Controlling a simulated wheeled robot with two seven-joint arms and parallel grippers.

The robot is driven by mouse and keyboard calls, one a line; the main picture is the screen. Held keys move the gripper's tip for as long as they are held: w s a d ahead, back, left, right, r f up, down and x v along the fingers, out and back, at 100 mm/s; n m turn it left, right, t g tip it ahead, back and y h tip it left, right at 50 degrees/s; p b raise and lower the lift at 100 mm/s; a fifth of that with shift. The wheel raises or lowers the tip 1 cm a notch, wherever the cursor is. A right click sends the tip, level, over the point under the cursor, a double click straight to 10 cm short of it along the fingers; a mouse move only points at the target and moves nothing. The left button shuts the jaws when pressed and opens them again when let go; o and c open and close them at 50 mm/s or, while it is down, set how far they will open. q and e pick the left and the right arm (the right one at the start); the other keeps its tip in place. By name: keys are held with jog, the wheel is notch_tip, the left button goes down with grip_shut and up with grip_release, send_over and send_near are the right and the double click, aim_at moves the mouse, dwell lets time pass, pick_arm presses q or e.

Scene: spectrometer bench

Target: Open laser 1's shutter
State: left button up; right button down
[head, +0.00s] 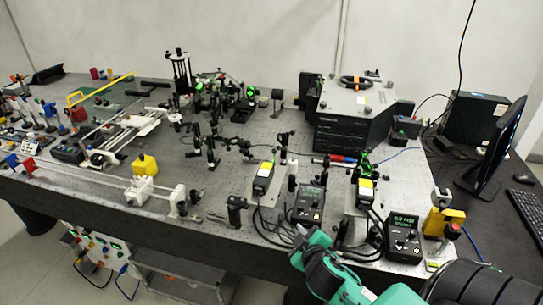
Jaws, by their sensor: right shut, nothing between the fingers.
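Two dark laser heads with yellow labels stand on the optical table (235,160): one laser head near the middle (263,178) and one to its right (365,190). I cannot read which is laser 1, and no shutter is clear at this size. A black control box (308,205) stands between them. A second control box (403,238) with a lit green display stands at the front right. My right gripper (298,236) is at the table's front edge, below the first control box, shut and empty; its fingertips are hard to make out among dark cables. My left gripper is not in view.
Black cables (268,225) loop along the front edge near my right arm. Small optics mounts crowd the table's middle. A yellow block (439,220) stands at the right front corner. A monitor (496,150) and keyboard (525,207) are at the far right.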

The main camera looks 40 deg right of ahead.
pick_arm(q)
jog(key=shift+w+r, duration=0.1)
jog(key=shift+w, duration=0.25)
pick_arm(e)
jog(key=w+d+r+n+t+y, duration=0.2)
jog(key=w+r+n+y, duration=0.3)
jog(key=n, duration=0.3)
jog(key=w+d+r+n+t+y, duration=0.1)
jog(key=w+r+n+t+y, duration=0.2)
jog(key=w+r+n+y, duration=0.2)
jog(key=shift+w+d+r+n, duration=0.4)
jog(key=shift+w+r+n, duration=0.3)
jog(key=shift+n, duration=0.8)
jog(key=p+x, duration=0.1)
jog(key=x, duration=0.2)
jog(key=p+x, duration=0.1)
jog(key=x, duration=0.2)
jog(key=p+x, duration=0.1)
jog(key=x, duration=0.3)
jog(key=shift+s+r, duration=0.1)
jog(key=shift+r, duration=0.15)
jog(key=d, duration=0.3)
jog(key=shift+f, duration=0.3)
jog(key=shift+s+d, duration=0.1)
jog(key=shift+d, duration=0.35)
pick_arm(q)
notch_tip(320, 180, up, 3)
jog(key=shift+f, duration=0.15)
